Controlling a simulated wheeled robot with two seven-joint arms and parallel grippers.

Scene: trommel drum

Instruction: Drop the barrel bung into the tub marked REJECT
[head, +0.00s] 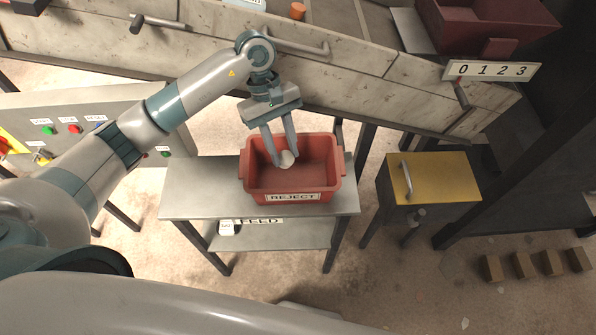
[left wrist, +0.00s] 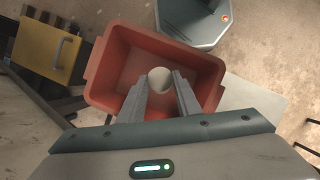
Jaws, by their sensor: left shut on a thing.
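The barrel bung (head: 287,159) is a small pale, rounded piece. My left gripper (head: 279,155) is shut on it, and the fingers point down over the red tub marked REJECT (head: 292,197). In the left wrist view the bung (left wrist: 159,78) sits between the two fingertips (left wrist: 160,88), with the red tub (left wrist: 100,75) around it on all visible sides. The bung appears within the tub's opening; its exact height above the floor of the tub is hard to tell. No other thing shows inside the tub. My right gripper is not in view.
The tub stands on a grey metal table (head: 190,185) with a lower shelf labelled FEED (head: 262,221). A yellow-topped cabinet (head: 437,175) stands to the right. The long, worn trommel side panel (head: 350,65) runs behind. A control panel with buttons (head: 75,117) is at the left.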

